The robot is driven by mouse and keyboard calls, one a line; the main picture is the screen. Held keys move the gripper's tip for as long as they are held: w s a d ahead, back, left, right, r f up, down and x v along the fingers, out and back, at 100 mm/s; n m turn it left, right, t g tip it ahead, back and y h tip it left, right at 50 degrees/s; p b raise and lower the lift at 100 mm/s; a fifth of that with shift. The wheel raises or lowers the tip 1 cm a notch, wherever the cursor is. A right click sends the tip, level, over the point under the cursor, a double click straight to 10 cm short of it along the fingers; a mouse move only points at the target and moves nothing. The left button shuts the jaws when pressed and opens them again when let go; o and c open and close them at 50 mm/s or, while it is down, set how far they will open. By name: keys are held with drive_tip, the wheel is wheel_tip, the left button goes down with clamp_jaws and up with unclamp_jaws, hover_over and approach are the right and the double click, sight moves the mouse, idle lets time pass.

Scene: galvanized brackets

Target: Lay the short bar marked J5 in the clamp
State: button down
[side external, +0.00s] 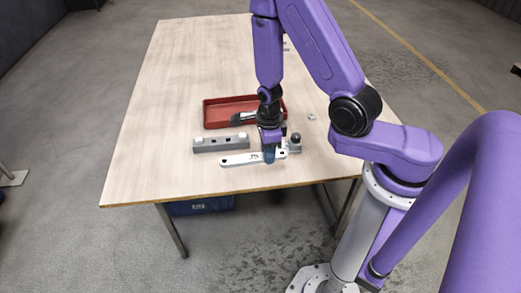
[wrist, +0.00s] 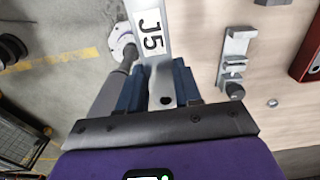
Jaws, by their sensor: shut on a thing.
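The short bar marked J5 (side external: 236,161) is a flat pale metal piece lying crosswise near the table's front edge in the side view. In the wrist view the J5 bar (wrist: 151,12) shows its white label and a hole near its close end. My gripper (side external: 269,156) is shut on it, with blue fingers (wrist: 160,85) on both sides. I cannot tell whether the bar is clear of the tabletop. A grey fixture with a dark knob, apparently the clamp (side external: 294,146), stands just right of my gripper, partly hidden. It also shows in the wrist view (wrist: 233,67), apart from the bar.
A grey block (side external: 221,145) with pale pieces on top stands behind the bar. A red tray (side external: 207,113) behind it holds a dark grey part. A small nut-like piece (side external: 311,116) lies to the right. The table's left and far areas (side external: 185,65) are clear.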

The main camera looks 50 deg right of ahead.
drive_tip(key=shift+s+r, duration=0.2)
drive_tip(key=shift+s, duration=0.2)
drive_tip(key=shift+d, duration=0.1)
drive_tip(key=w+d+f+n, duration=0.4)
drive_tip(key=w+d+n, duration=0.8)
drive_tip(key=d+n, duration=0.5)
drive_tip(key=shift+s+a+f, duration=0.1)
drive_tip(key=shift+f, duration=1.2)
drive_tip(key=shift+a+f, duration=0.1)
drive_tip(key=shift+f, duration=1.2)
drive_tip(key=shift+f, duration=1.4)
idle(0.4)
drive_tip(key=c, duration=0.7)
unclamp_jaws()
